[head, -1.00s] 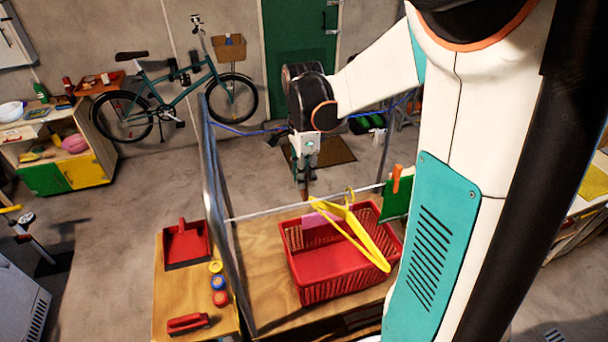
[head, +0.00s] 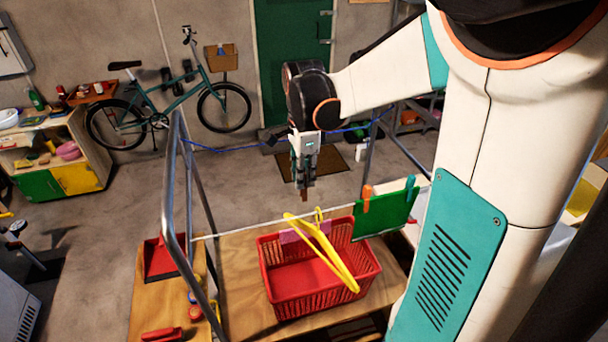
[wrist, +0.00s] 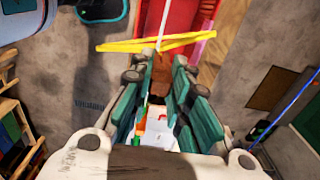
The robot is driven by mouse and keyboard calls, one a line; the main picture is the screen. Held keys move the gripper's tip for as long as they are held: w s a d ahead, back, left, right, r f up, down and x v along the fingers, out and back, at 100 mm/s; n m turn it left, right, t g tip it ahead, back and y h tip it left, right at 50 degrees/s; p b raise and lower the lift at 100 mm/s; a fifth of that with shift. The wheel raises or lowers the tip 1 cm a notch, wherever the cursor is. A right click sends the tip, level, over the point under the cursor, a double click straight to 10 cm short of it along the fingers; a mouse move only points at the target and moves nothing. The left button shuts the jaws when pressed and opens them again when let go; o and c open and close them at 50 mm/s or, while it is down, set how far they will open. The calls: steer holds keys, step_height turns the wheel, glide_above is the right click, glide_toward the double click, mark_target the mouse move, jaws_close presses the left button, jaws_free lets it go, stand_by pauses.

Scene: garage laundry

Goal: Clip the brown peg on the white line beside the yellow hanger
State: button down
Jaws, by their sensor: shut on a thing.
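My gripper (head: 304,184) is shut on the brown peg (head: 305,195), which points down from the fingertips. In the wrist view the brown peg (wrist: 161,72) shows between the fingers of my gripper (wrist: 164,80). In the head view the peg appears just above the white line (head: 245,228), with a small gap. The yellow hanger (head: 328,255) hangs on the line a little right of the peg in that view. In the wrist view the hanger (wrist: 125,46) crosses the white line (wrist: 163,22) just beyond the peg tip.
A red basket (head: 315,303) stands on the wooden table below the line. A green cloth (head: 384,215) hangs to the right with an orange peg (head: 367,198) and a teal peg (head: 410,188). A metal frame (head: 188,205) rises at the left.

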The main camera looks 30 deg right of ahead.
steer(key=shift+s+d, duration=0.15)
steer(key=shift+d, duration=0.2)
steer(key=shift+a+f+b, duration=0.25)
steer(key=shift+b, duration=0.15)
steer(key=shift+d+f+b, duration=0.15)
steer(key=shift+f+b, duration=0.15)
steer(key=shift+f, duration=0.1)
steer(key=shift+f+b, duration=3.8)
steer(key=shift+f, duration=0.75)
steer(key=c, duration=1.4)
jaws_free()
steer(key=shift+r, duration=0.1)
